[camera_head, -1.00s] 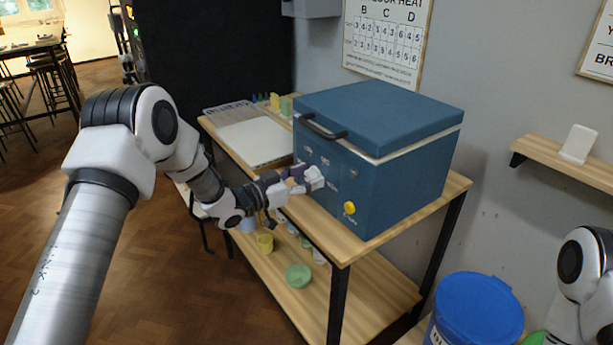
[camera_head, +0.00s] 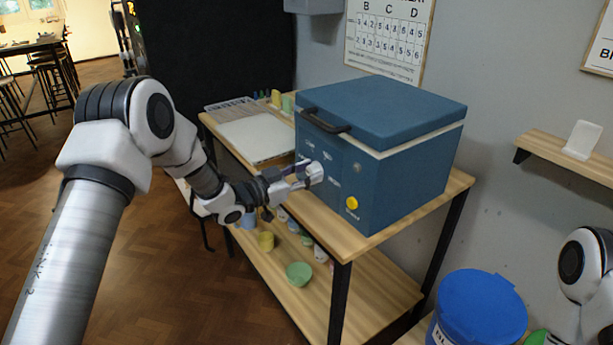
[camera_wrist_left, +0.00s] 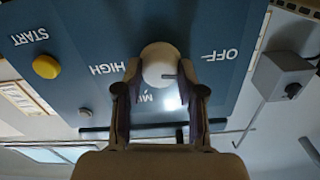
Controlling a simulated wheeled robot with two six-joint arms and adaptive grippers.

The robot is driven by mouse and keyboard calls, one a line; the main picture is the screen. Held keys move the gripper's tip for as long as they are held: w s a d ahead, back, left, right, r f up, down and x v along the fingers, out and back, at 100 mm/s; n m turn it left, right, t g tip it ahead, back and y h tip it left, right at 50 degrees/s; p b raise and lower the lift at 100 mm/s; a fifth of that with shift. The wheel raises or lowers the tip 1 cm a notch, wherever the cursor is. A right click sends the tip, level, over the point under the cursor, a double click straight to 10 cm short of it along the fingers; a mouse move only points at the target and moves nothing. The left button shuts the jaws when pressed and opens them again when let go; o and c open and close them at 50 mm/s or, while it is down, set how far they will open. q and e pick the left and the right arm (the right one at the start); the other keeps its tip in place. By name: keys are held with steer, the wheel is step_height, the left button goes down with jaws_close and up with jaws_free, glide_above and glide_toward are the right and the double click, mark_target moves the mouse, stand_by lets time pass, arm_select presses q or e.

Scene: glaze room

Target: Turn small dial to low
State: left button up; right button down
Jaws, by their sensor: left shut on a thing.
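The small dial is a round white knob (camera_wrist_left: 158,64) on the blue front panel of the kiln (camera_head: 345,175). In the left wrist view the panel appears upside down, with OFF, HIGH and part of an M label around the knob. A short dark mark on the knob points toward the right of that picture. No LOW label is readable there; a finger covers part of the panel. My left gripper (camera_wrist_left: 160,85) is shut on the knob, one finger on each side. It also shows in the head view (camera_head: 308,172). My right gripper is out of view.
A yellow START button (camera_wrist_left: 46,67) sits on the same panel. The kiln has a dark lid handle (camera_head: 325,121) above the dial. It stands on a wooden table (camera_head: 365,243) with pots on its lower shelf. A blue bin (camera_head: 478,305) stands at lower right.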

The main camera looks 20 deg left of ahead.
arm_select(q)
steer(key=m+b, duration=0.5)
steer(key=m, duration=0.1)
steer(key=shift+m+b, duration=0.9)
steer(key=shift+m, duration=0.3)
steer(key=shift+r+m+b, duration=0.15)
steer(key=shift+m+b, duration=0.4)
steer(key=shift+m, duration=0.15)
steer(key=shift+r, duration=0.1)
